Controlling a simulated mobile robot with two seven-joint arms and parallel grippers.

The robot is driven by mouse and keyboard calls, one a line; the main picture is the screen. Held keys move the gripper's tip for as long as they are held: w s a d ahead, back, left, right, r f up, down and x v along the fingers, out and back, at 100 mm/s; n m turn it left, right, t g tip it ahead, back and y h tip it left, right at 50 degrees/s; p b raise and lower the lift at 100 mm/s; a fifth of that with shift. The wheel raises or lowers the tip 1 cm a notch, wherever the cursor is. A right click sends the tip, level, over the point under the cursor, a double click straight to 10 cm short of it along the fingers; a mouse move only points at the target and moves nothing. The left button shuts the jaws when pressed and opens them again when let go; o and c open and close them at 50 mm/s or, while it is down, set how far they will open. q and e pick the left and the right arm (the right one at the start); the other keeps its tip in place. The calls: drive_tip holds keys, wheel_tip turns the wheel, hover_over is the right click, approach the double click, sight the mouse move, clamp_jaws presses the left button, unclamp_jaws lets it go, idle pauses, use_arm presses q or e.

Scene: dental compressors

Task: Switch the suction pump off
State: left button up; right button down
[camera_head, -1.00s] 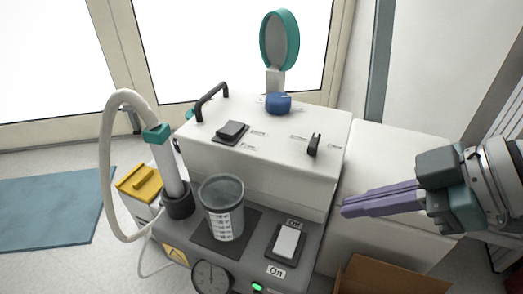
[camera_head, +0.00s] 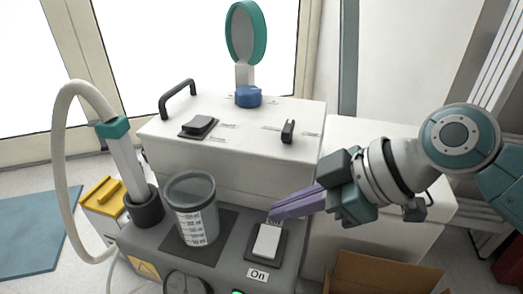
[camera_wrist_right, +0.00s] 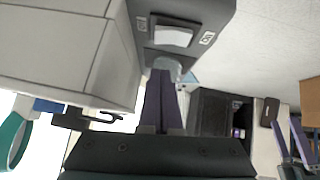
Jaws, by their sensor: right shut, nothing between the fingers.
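The suction pump is the grey unit (camera_head: 222,262) with a white rocker switch (camera_head: 267,241) on its top. An "On" label (camera_head: 258,275) lies at the near end of the switch. My right gripper (camera_head: 271,214) is shut and empty, its purple fingertips over the far end of the switch and hiding the "Off" label there. In the right wrist view the switch (camera_wrist_right: 173,37) lies just beyond the fingertips, between both labels. I cannot tell whether they touch it or which end is pressed. Purple fingers of my left gripper (camera_wrist_right: 304,139) show at that view's right edge.
A measuring cup (camera_head: 191,207) stands left of the switch, beside a hose (camera_head: 66,170) in a holder. A white box with a black handle (camera_head: 177,96) rises behind. A cardboard box (camera_head: 378,273) stands at lower right. A green light (camera_head: 238,292) shows at the bottom edge.

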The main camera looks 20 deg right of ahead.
sight(265, 230)
drive_tip(key=f+b, duration=0.2)
drive_tip(key=f, duration=0.1)
drive_tip(key=shift+w+a+f, duration=0.15)
drive_tip(key=shift+w+a, duration=0.05)
drive_tip(key=shift+w, duration=0.15)
drive_tip(key=shift+d+f+b, duration=0.15)
drive_tip(key=shift+f+b, duration=0.25)
drive_tip(key=shift+f, duration=0.25)
